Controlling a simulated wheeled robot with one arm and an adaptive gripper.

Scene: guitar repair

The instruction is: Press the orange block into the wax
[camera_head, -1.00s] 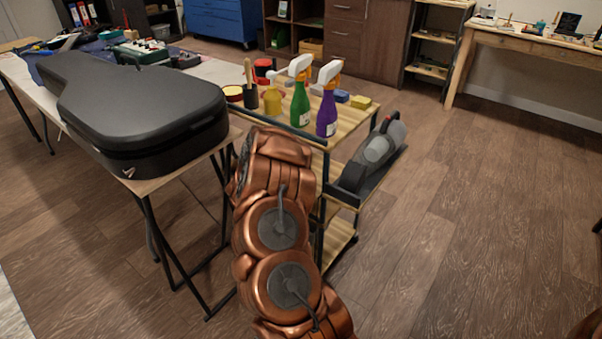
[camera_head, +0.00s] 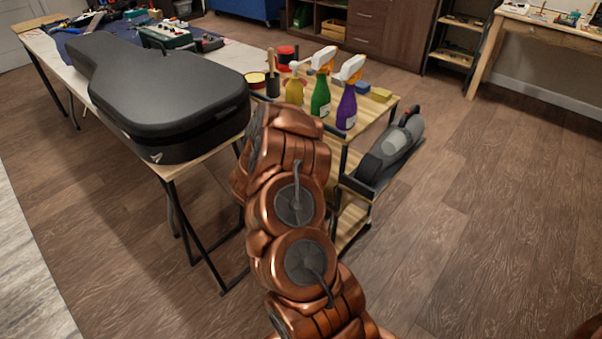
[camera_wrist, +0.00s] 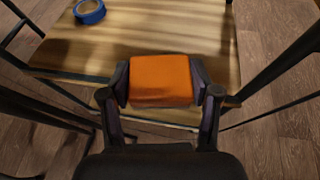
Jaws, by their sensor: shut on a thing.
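My gripper (camera_wrist: 162,92) is shut on the orange block (camera_wrist: 160,76) in the wrist view, with one finger on each side of it. The block is held above or near the edge of a wooden shelf board (camera_wrist: 185,30); I cannot tell whether it touches the board. In the head view my arm hides the gripper and the block. A round red tin with a yellow top (camera_head: 256,80) stands on the cart top, and a red and black container (camera_head: 287,54) is behind it. I cannot tell which one holds the wax.
The wooden cart (camera_head: 375,112) carries yellow, green and purple spray bottles (camera_head: 320,97). A blue tape roll (camera_wrist: 90,11) lies on the shelf. A black guitar case (camera_head: 165,85) lies on the table to the left. Dark cart posts (camera_wrist: 275,72) flank the gripper.

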